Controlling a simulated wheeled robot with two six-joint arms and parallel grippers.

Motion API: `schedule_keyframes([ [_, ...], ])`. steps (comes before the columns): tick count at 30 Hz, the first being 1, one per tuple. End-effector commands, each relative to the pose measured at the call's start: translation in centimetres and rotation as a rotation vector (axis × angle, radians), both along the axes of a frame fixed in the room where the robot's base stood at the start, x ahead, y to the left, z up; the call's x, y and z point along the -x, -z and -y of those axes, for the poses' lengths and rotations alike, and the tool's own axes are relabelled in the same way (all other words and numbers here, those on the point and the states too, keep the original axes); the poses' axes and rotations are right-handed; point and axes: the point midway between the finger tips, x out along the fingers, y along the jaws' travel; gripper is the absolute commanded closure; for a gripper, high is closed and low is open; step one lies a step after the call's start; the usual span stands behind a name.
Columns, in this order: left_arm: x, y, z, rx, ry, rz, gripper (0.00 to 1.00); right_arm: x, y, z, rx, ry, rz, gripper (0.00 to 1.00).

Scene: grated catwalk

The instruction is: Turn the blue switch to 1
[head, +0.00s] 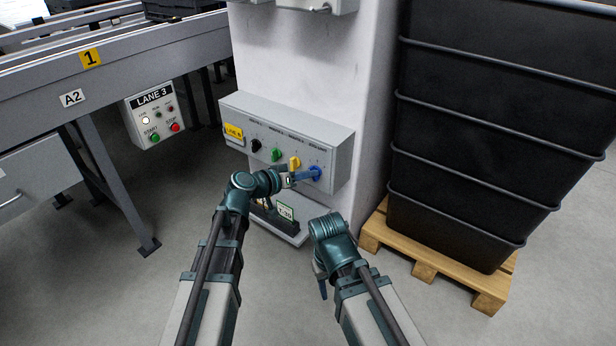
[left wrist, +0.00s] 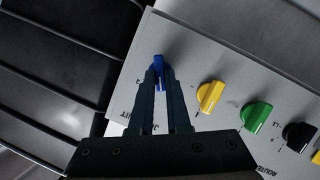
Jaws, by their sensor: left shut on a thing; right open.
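The blue switch (head: 315,173) is the rightmost knob on a grey switch box on a white column. It also shows in the left wrist view (left wrist: 158,66), between the fingertips. My left gripper (head: 303,176) is shut on the blue switch; the left wrist view shows its fingers (left wrist: 158,82) on either side of the knob. The fingers hide part of the marks around it, so I cannot read its setting. My right gripper (head: 322,280) is open and empty, low in front of the column, away from the box.
Yellow (head: 295,163), green (head: 276,154) and black (head: 256,145) knobs sit in a row left of the blue one. A LANE 3 button box (head: 154,117) hangs at left under a conveyor. Stacked black crates (head: 480,130) stand on a wooden pallet (head: 425,262) at right.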

Motion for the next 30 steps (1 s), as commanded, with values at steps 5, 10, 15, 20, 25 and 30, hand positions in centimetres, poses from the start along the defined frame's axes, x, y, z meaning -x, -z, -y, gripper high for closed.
schedule_keyframes([
  [5,-0.1,0.4,-0.1,0.096,0.002,-0.074,1.0,0.0,0.9,0.0,0.0,0.0,0.0,0.5],
  [10,-0.1,0.4,-0.2,0.167,0.002,-0.127,1.0,0.0,1.3,0.0,0.0,0.0,0.0,0.5],
  [15,-0.1,0.4,-0.2,0.212,0.003,-0.162,1.0,0.0,1.6,0.0,0.0,0.0,0.0,0.5],
  [20,-0.1,0.3,-0.2,0.233,0.003,-0.177,1.0,0.0,1.7,0.0,0.0,0.0,0.0,0.5],
  [25,-0.1,0.3,-0.2,0.242,0.002,-0.183,1.0,0.0,1.7,0.0,0.0,0.0,0.0,0.5],
  [30,-0.1,0.2,-0.2,0.243,0.002,-0.183,1.0,0.0,1.7,0.0,0.0,0.0,0.0,0.5],
])
